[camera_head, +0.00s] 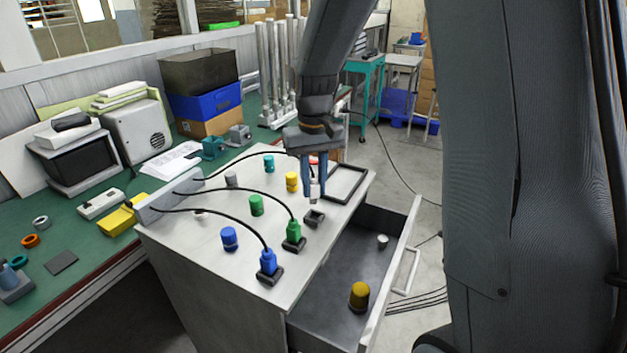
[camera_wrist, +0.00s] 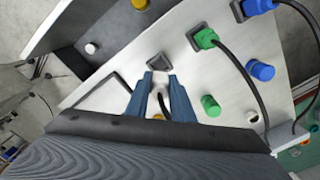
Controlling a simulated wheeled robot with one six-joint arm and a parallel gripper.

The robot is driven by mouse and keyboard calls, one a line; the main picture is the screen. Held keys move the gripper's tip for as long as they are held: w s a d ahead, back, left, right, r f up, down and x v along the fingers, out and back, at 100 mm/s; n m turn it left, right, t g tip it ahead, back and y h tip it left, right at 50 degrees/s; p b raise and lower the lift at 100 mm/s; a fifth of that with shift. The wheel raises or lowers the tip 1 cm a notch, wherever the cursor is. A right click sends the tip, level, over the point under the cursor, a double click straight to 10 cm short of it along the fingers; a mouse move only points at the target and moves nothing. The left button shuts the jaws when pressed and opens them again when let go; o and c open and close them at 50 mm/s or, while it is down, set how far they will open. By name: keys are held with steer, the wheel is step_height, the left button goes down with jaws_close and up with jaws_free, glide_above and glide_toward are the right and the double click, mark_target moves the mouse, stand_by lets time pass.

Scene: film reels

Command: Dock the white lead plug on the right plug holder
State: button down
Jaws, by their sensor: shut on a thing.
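My gripper (camera_head: 315,190) points down over the white cabinet top (camera_head: 190,235). It is shut on the white lead plug (camera_head: 315,192), which is mostly hidden between the blue fingers. In the wrist view my gripper (camera_wrist: 159,80) shows with a dark cable running back between its fingers. The empty dark square holder (camera_head: 314,218), the rightmost of three, lies just below and in front of the plug; it also shows beyond the fingertips in the wrist view (camera_wrist: 159,62). The plug appears above the holder and apart from it.
A green plug (camera_head: 293,231) and a blue plug (camera_head: 268,261) stand in the other holders, with arching black cables. Several coloured cylinders, including a green one (camera_head: 256,205), stand nearby. A black frame (camera_head: 358,170) lies at the back right. The drawer (camera_head: 335,290) is open and holds a yellow cylinder (camera_head: 359,295).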

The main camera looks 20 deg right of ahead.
mark_target(315, 198)
steer(key=shift+f+b, duration=1.55)
steer(key=shift+f, duration=0.6)
steer(key=shift+s+p, duration=0.2)
steer(key=shift+p, duration=0.45)
steer(key=shift+f, duration=0.6)
steer(key=c, duration=1.8)
jaws_free()
steer(key=shift+r, duration=0.15)
steer(key=shift+r+p, duration=4.15)
steer(key=shift+r, duration=1.3)
